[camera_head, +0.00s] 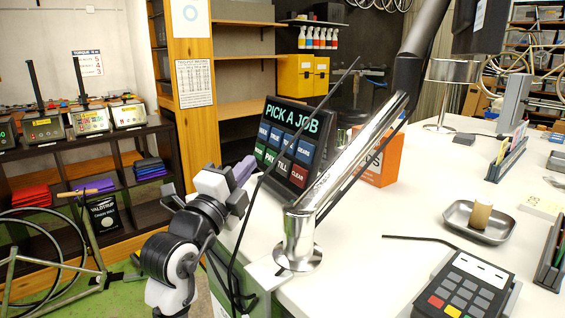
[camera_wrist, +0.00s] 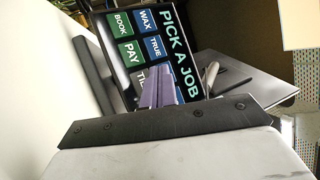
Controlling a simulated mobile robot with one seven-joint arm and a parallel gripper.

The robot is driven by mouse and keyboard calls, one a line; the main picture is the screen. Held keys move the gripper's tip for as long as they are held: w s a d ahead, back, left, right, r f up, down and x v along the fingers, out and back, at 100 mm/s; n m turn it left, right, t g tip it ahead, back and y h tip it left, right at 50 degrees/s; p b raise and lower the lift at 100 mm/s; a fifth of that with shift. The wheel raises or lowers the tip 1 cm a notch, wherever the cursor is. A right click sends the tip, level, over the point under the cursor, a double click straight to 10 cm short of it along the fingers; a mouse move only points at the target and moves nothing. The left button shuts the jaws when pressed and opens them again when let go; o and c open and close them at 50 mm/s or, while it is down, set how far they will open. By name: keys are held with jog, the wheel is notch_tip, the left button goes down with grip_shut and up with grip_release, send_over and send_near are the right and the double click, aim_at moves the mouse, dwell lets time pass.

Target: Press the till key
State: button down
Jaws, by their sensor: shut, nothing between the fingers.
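The till screen (camera_head: 296,140) is a dark tilted panel headed PICK A JOB, standing on the white counter. It has blue, green and red keys. The green TILL key (camera_head: 281,170) is in its lower row, between PAY and the red CLEAR key. In the wrist view the screen (camera_wrist: 180,60) looks turned sideways, and the TILL key (camera_wrist: 139,75) is partly hidden by my fingers. My gripper (camera_head: 246,167) is shut and empty, its purple fingers just left of the screen. In the wrist view my gripper (camera_wrist: 156,72) overlaps the lower keys; I cannot tell whether it touches.
A shiny metal post (camera_head: 298,245) with a slanting arm stands in front of the screen, with thin dark cables near it. An orange box (camera_head: 382,160) stands behind. A card reader (camera_head: 466,288) and a metal tray (camera_head: 460,217) are on the right. The middle of the counter is clear.

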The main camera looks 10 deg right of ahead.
aim_at(281, 159)
jog(key=d, duration=0.1)
jog(key=w+d+f, duration=0.1)
jog(key=d, duration=0.1)
jog(key=shift+w, duration=0.15)
jog(key=shift+w+d+f+b, duration=0.15)
jog(key=shift+w+d+b, duration=0.15)
jog(key=shift+d+b, duration=0.15)
jog(key=shift+d+f, duration=0.1)
jog(key=shift+d, duration=0.05)
dwell(1.5)
jog(key=shift+w+d+b, duration=0.2)
jog(key=shift+d+b, duration=0.05)
jog(key=shift+b, duration=0.1)
jog(key=shift+w+d+f+b, duration=0.15)
jog(key=shift+d+b, duration=0.15)
jog(key=shift+d, duration=0.1)
dwell(0.8)
jog(key=shift+a, duration=0.1)
jog(key=shift+s+a+r+b, duration=0.25)
jog(key=shift+s+a+b, duration=0.15)
jog(key=shift+a, duration=0.25)
